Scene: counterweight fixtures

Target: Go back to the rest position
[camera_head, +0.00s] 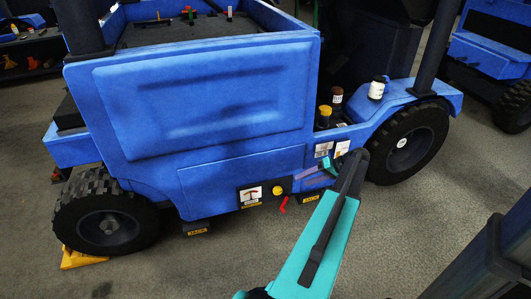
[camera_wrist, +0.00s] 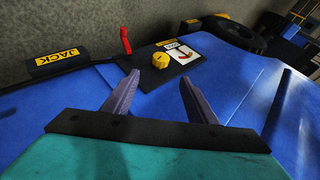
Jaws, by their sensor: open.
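My gripper (camera_wrist: 158,98) shows in the wrist view with its two purple fingers apart and nothing between them. In the head view my gripper (camera_head: 312,172) is at the end of my teal arm, close to the side of the blue vehicle (camera_head: 200,95). In the wrist view the fingers point toward a dark panel on the vehicle with a yellow knob (camera_wrist: 160,60), a red lever (camera_wrist: 126,40) and a gauge label (camera_wrist: 182,50). The fingers appear apart from the knob. The same yellow knob (camera_head: 278,190) and red lever (camera_head: 284,204) show in the head view, left of my gripper.
Bottles and a white jar (camera_head: 376,90) stand on the vehicle near its right wheel (camera_head: 405,150). A yellow wheel chock (camera_head: 82,259) lies under the left wheel. Another blue vehicle (camera_head: 490,55) stands at upper right. The grey floor (camera_head: 200,265) in front is mostly clear.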

